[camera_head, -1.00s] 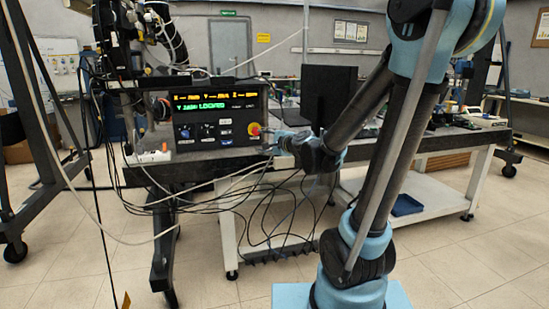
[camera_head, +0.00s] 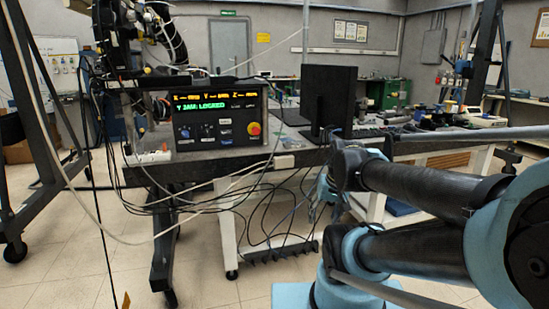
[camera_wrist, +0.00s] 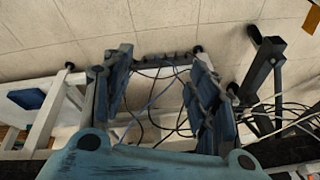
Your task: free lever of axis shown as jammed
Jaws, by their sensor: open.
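The black control box (camera_head: 218,143) stands at the left end of the table. Its display (camera_head: 202,103) has an orange row with X, Y and Z and a green line that seems to read "Y JAM: LOCKED". Small labelled controls and a red knob on yellow (camera_head: 254,129) are on its front. I cannot make out a lever for certain. My gripper (camera_wrist: 160,75) is open and empty in the wrist view, pointing down past cables to the floor. In the head view my gripper (camera_head: 322,197) is partly hidden by my wrist, right of the box and below the tabletop.
The table (camera_head: 290,158) carries a black monitor (camera_head: 328,92) right of the box. Loose cables (camera_head: 255,205) hang below its front edge. A power strip (camera_head: 283,252) lies low under it. Dark frame posts stand at left. The floor in front is open.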

